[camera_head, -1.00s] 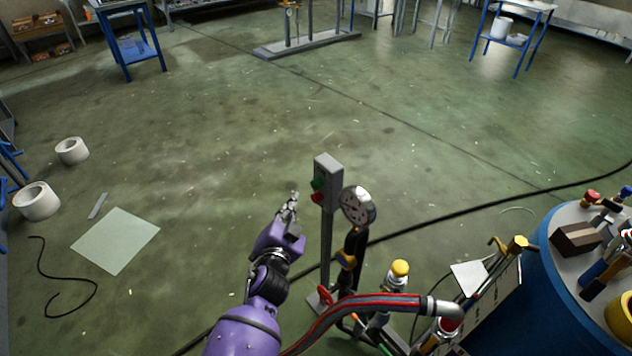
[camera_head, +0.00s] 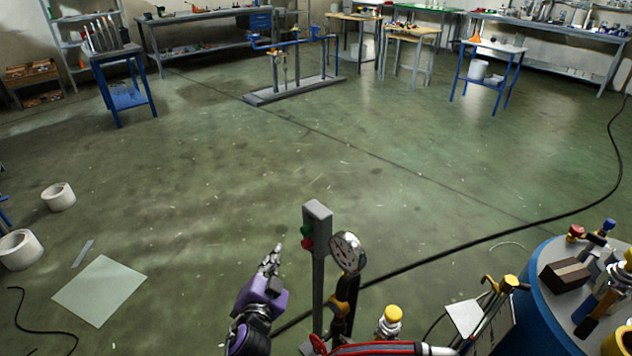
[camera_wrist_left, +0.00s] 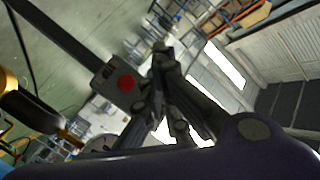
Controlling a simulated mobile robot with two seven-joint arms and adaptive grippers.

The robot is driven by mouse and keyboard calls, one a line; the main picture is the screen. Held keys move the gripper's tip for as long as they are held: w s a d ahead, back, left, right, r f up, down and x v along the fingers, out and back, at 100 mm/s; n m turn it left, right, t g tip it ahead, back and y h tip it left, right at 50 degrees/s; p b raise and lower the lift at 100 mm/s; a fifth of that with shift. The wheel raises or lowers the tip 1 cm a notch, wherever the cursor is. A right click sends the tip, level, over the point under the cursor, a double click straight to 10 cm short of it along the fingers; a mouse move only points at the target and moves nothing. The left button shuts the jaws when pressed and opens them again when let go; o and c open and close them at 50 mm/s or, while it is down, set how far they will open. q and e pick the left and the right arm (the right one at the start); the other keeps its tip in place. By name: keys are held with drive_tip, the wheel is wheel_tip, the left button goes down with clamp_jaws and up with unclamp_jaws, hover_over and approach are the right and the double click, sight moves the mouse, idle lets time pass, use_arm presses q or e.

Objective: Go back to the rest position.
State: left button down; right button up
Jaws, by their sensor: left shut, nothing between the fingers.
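My left gripper (camera_head: 273,260) is on a purple arm at the lower middle of the head view. It is shut and empty, and points away from me. It is beside a grey post with a control box (camera_head: 317,214) that has a green and a red button. The left wrist view shows the shut fingers (camera_wrist_left: 161,50) close up, with the box and its red button (camera_wrist_left: 126,83) to their left. No gap between the gripper and the box can be measured. My right gripper is not in view.
A round pressure gauge (camera_head: 347,252) stands just right of the post. A blue drum (camera_head: 545,312) with tools on top is at the lower right. The floor ahead is open, with a black cable across it.

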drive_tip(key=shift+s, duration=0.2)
use_arm(q)
drive_tip(key=s+a+f+n+g+p, duration=0.1)
drive_tip(key=s+f+n+g+p, duration=0.1)
drive_tip(key=s, duration=1.2)
drive_tip(key=s+a+f+n+g+p, duration=0.1)
drive_tip(key=s+f+n+g+p, duration=0.1)
drive_tip(key=s, duration=1.3)
drive_tip(key=s+a+f+n+g+p, duration=0.2)
drive_tip(key=s+p, duration=0.3)
drive_tip(key=s, duration=0.9)
drive_tip(key=shift+s+f+n+g, duration=0.35)
drive_tip(key=shift+f+g, duration=0.3)
drive_tip(key=shift+g, duration=0.25)
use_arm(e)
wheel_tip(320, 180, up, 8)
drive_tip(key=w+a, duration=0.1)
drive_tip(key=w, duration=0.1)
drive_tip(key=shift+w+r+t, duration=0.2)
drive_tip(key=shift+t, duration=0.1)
use_arm(q)
drive_tip(key=shift+w, duration=0.1)
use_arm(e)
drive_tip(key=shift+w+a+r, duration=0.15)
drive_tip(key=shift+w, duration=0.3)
